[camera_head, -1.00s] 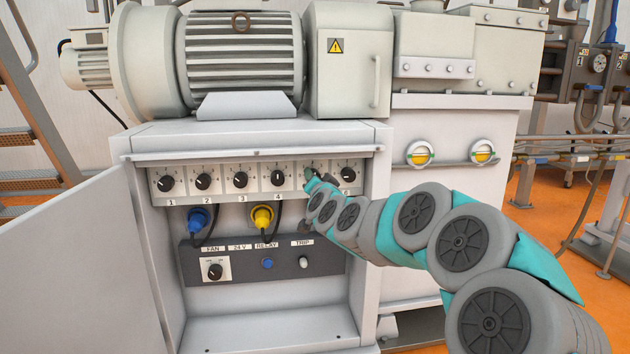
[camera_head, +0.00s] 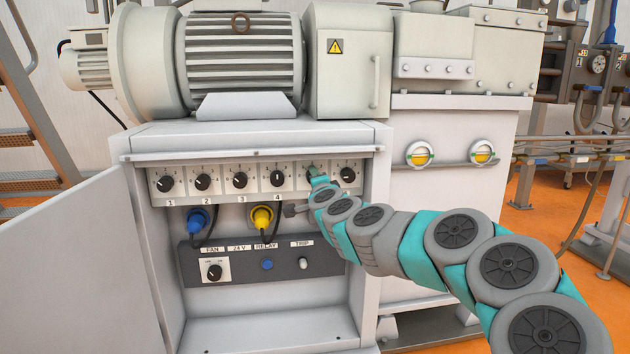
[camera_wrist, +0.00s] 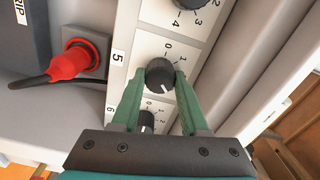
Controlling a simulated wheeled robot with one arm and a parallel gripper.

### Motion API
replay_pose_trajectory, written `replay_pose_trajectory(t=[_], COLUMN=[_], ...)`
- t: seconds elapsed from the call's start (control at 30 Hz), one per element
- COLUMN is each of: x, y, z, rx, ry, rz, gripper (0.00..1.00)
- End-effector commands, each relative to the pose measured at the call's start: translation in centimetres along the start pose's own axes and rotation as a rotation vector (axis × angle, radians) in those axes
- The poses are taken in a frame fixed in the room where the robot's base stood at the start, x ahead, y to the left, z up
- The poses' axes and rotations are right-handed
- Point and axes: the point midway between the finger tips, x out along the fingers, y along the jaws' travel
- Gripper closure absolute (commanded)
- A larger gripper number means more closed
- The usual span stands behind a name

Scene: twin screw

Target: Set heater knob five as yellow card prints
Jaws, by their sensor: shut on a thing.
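Heater knob five (camera_wrist: 160,73) is a black round knob on a white plate, beside the printed label 5 (camera_wrist: 117,57) in the wrist view. My gripper (camera_wrist: 162,84) has its green fingers on either side of this knob and is shut on it. The knob's white mark points to the lower right in the wrist view, away from the printed 0. In the head view my gripper (camera_head: 312,174) is at the panel, hiding knob five, between knob four (camera_head: 277,177) and knob six (camera_head: 347,174). I see no yellow card in either view.
Knob six (camera_wrist: 147,120) sits close below my fingers in the wrist view. A red plug (camera_wrist: 75,60) with a black cable sticks out beside the row. Blue (camera_head: 199,218) and yellow (camera_head: 262,216) plugs stand below the knobs. The cabinet door (camera_head: 90,265) is open at left.

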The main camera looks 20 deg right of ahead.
Motion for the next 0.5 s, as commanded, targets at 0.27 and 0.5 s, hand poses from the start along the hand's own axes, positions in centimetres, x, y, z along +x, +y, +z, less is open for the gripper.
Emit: replay_pose_trajectory(t=[0.27, 0.5], x=[0.01, 0.01], y=[0.15, 0.16], z=[0.08, 0.05], rx=[0.018, 0.017], ry=[-0.002, -0.001], rz=[0.002, 0.002], gripper=[1.0, 0.55])
